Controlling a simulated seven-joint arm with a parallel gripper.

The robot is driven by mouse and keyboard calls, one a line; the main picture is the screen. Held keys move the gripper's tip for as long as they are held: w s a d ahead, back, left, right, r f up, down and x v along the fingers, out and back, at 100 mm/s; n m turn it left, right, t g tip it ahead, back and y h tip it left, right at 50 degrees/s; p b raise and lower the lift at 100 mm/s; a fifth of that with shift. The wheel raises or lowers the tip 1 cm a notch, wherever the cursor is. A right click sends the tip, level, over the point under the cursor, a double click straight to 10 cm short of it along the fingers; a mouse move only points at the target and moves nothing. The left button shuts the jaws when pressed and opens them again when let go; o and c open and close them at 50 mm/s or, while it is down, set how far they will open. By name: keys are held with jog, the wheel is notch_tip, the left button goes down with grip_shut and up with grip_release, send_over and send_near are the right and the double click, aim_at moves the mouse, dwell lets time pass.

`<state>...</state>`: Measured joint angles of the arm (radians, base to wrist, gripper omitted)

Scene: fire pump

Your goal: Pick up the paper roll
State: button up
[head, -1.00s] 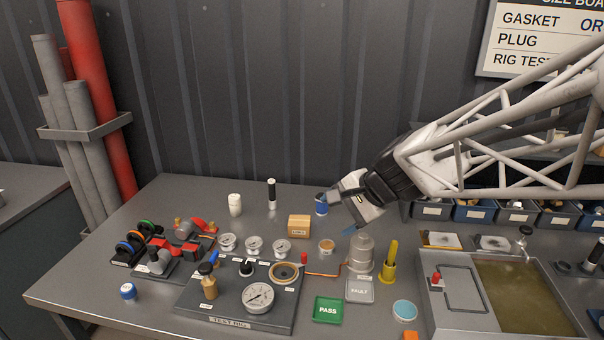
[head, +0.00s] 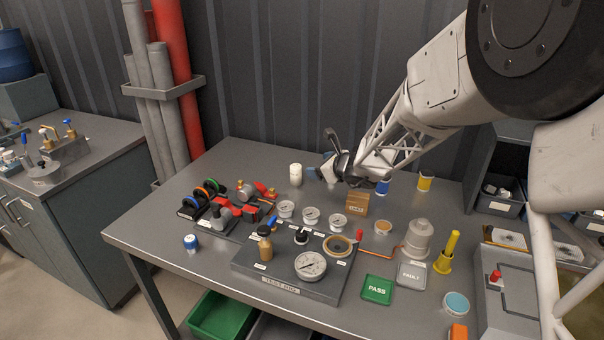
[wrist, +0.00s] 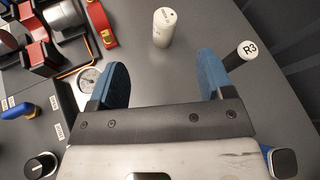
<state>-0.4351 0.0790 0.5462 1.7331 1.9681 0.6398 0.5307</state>
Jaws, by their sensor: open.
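The white upright cylinder that looks like the paper roll (head: 296,176) stands toward the back of the bench, left of my gripper (head: 322,171). In the wrist view the paper roll (wrist: 163,28) stands beyond the fingertips, roughly in line with the gap between them, with small dark writing on its top. My gripper (wrist: 163,72) is open, its two blue fingers apart with nothing between them. It does not touch the roll.
A black cylinder with a white top marked R3 (wrist: 246,50) stands close beside the right finger. A cardboard box (head: 357,203), gauges (head: 311,215) and red-handled valves (head: 252,208) are nearby. The test rig (head: 292,268) lies in front.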

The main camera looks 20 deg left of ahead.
aim_at(299, 172)
jog(key=w+a+f+m, duration=0.1)
jog(key=a+f, duration=0.1)
jog(key=w+a+f+m, duration=0.1)
jog(key=f, duration=0.1)
jog(key=w+a+f+m+t, duration=0.1)
jog(key=a+f+m, duration=0.1)
jog(key=shift+w+a+f, duration=0.25)
jog(key=shift+a+f, duration=0.1)
jog(key=shift+x, duration=1.3)
jog(key=shift+x, duration=2.6)
jog(key=shift+d, duration=0.1)
jog(key=c, duration=1)
jog(key=shift+c, duration=0.2)
